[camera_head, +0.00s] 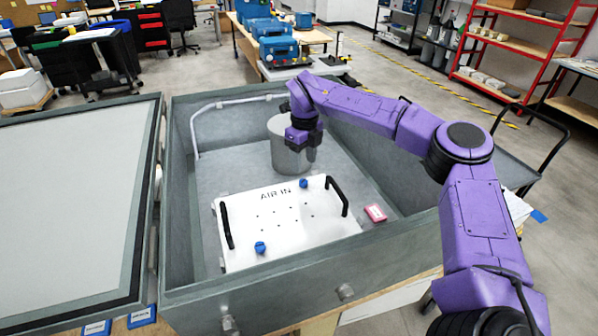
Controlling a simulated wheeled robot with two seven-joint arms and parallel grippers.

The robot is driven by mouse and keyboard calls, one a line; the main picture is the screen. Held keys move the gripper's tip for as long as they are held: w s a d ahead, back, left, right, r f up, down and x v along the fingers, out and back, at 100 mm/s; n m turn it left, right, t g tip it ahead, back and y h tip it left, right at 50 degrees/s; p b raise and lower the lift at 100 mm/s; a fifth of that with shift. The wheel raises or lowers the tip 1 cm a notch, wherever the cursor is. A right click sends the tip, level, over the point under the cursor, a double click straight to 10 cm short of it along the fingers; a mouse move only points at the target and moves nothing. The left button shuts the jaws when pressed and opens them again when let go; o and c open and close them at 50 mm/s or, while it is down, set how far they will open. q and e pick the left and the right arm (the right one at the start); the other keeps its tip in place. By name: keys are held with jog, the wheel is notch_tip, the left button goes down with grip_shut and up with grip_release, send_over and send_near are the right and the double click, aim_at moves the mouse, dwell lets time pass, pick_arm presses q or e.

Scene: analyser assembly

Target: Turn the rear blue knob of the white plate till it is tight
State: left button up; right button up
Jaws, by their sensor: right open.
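The white plate (270,230) lies flat inside the grey case, with "AIR IN" printed on it and a black handle at each side. The rear blue knob (303,183) sits near the plate's far edge, close to the right handle (337,196). The front blue knob (260,247) is near the plate's near edge. My right gripper (303,145) is open and points down, above and apart from the rear knob, in front of a grey cylinder. Nothing shows between its fingers. My left gripper is out of view.
The grey case's walls (400,244) surround the plate. The grey cylinder (281,148) stands behind the plate, close to my right gripper. A pink label-like item (375,213) lies right of the plate. The open lid (75,200) is at the left.

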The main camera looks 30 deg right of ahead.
aim_at(302, 180)
jog(key=f, duration=0.1)
jog(key=s+f, duration=0.1)
jog(key=f+p, duration=0.1)
jog(key=shift+s, duration=0.3)
jog(key=f, duration=0.1)
jog(key=w+f, duration=0.1)
jog(key=f, duration=0.1)
jog(key=w+f, duration=0.1)
jog(key=shift+w+f+p, duration=0.1)
jog(key=shift+f+p, duration=0.1)
jog(key=shift+p, duration=0.2)
jog(key=shift+s+r, duration=0.3)
jog(key=shift+s, duration=0.15)
jog(key=shift+c, duration=0.4)
grip_shut()
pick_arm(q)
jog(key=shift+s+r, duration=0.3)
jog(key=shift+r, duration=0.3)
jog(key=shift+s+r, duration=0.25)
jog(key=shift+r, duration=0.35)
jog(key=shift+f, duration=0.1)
